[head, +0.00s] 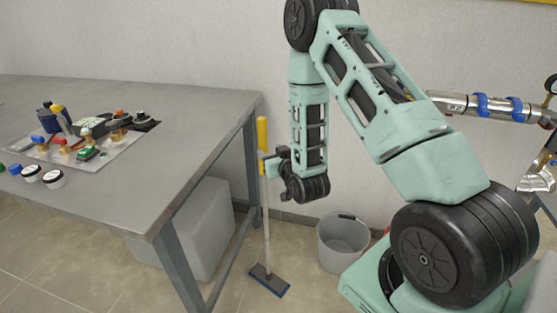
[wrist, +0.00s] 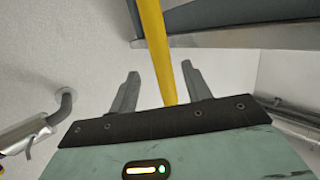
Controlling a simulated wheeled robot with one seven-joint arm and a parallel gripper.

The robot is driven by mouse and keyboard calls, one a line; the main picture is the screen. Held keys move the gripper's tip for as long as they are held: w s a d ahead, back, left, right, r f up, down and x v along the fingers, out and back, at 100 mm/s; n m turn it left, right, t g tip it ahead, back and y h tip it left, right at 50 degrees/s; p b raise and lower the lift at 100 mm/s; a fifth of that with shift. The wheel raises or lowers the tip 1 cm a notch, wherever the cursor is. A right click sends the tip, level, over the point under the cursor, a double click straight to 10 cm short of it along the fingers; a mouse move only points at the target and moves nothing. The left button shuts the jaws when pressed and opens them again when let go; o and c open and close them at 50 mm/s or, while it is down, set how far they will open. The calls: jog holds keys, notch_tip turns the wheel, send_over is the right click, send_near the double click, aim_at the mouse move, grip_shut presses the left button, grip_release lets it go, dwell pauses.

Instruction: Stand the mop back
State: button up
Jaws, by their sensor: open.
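The mop has a yellow grip (head: 262,134), a thin grey pole (head: 266,225) and a flat dark head with a blue edge (head: 269,280). It stands nearly upright on the floor beside the table's right end, its head on the tiles. My gripper (head: 268,162) is at the lower part of the yellow grip in the head view. In the wrist view my gripper (wrist: 160,69) is open, and the yellow grip (wrist: 156,45) runs between its two fingers, closer to the right finger. Contact with either finger cannot be made out.
A grey metal table (head: 185,110) is close on the left, carrying a tray (head: 100,152) of small parts. A grey box (head: 205,225) is under it. A grey bucket (head: 342,240) stands on the floor right of the mop. Pipework (head: 480,104) runs at the right; the wall is behind.

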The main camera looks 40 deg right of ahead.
jog(key=s+a+r+n+g+y, duration=0.2)
jog(key=s+a+n+g+y, duration=0.3)
jog(key=a, duration=0.7)
jog(key=s+a+r+g+y, duration=0.1)
jog(key=s+a+r+g, duration=0.4)
jog(key=a, duration=0.7)
jog(key=s+a+r+n+g+h, duration=0.1)
jog(key=s+r+n+g, duration=0.1)
jog(key=s, duration=0.9)
jog(key=s+a+r+n+g+h, duration=0.1)
jog(key=s+a+r+n+g, duration=0.1)
jog(key=s, duration=0.9)
jog(key=shift+s+a+r+n+g, duration=0.25)
jog(key=shift+r+n+g, duration=0.25)
jog(key=shift+g, duration=0.4)
notch_tip(320, 180, up, 5)
jog(key=p, duration=0.5)
jog(key=shift+r, duration=0.2)
